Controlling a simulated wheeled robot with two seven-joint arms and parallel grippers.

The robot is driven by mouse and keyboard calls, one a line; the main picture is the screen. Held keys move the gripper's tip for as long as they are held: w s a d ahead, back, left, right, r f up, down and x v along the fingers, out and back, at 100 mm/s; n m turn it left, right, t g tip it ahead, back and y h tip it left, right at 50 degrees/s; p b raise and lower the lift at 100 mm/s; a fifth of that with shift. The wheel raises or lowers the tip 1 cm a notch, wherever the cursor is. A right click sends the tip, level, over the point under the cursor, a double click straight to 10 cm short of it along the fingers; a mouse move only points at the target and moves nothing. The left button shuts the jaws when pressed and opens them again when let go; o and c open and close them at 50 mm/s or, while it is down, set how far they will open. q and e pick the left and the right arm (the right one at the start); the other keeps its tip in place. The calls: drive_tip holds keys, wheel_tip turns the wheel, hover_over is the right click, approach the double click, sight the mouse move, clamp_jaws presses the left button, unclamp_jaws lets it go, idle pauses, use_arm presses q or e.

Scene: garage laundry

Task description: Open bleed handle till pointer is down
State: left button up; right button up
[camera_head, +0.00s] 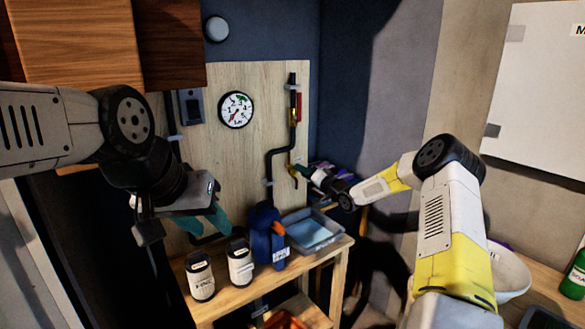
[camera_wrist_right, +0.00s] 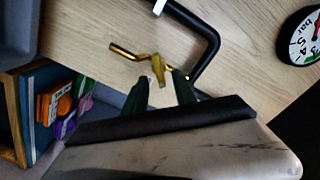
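The brass bleed handle (camera_wrist_right: 125,52) sits at the lower end of the black pipe on the wooden board. It also shows in the head view (camera_head: 293,171). In the wrist view my right gripper (camera_wrist_right: 160,80) is open, its dark green fingers on either side of the brass outlet. I cannot tell whether they touch it. The round white gauge (camera_head: 236,109) hangs left of the pipe; its reddish pointer seems to point to the lower left. It is partly seen in the wrist view (camera_wrist_right: 303,38).
A wooden bench (camera_head: 318,262) below holds two white canisters (camera_head: 240,262), a blue jug (camera_head: 266,238) and a grey tub (camera_head: 330,241). A shelf with colourful items (camera_wrist_right: 65,110) is beside my right gripper. A wooden cabinet (camera_head: 75,40) hangs at upper left.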

drive_tip(key=x, duration=0.7)
drive_tip(key=shift+s, duration=0.1)
clamp_jaws()
